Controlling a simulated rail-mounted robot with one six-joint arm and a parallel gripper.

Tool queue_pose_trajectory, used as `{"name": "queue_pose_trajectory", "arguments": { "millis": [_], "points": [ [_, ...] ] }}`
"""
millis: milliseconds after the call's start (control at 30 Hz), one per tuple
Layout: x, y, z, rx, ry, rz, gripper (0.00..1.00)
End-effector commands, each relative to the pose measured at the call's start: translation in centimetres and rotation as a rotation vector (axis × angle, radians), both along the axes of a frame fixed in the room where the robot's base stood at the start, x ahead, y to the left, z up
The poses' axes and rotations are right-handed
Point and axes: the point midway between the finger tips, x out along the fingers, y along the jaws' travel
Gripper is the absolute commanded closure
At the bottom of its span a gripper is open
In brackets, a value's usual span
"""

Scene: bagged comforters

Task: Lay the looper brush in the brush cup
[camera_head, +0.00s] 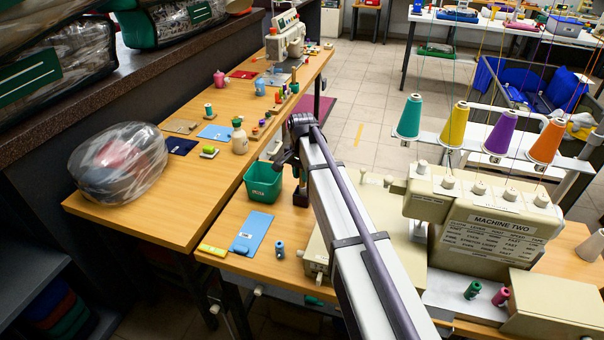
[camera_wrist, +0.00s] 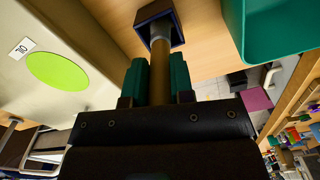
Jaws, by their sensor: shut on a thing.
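My gripper (camera_wrist: 159,70) is shut on the looper brush (camera_wrist: 159,74), with its teal fingers on either side of the tan handle. The brush's grey end (camera_wrist: 160,34) points to the dark square brush cup (camera_wrist: 177,17) and overlaps its opening in the wrist view. I cannot tell how far inside the end is. The bristles are hidden. In the camera_head view, my gripper (camera_head: 297,165) is partly hidden by my arm, above a small dark block (camera_head: 300,199) that looks like the cup. The brush is not clear there.
A teal bin (camera_head: 263,184) stands close to the left of the cup; it also shows in the wrist view (camera_wrist: 268,40). The cream sewing machine (camera_head: 475,215) stands to the right. A blue card (camera_head: 252,231) and a thread spool (camera_head: 280,249) lie nearer the front.

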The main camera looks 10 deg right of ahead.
Motion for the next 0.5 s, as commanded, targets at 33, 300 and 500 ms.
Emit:
{"name": "queue_pose_trajectory", "arguments": {
  "millis": [33,300,500],
  "points": [
    [0.0,0.0,-0.16,0.0,0.0,0.0,1.0],
    [0.0,0.0,-0.57,0.0,0.0,0.0,1.0],
    [0.0,0.0,-0.81,0.0,0.0,0.0,0.77]
  ]
}}
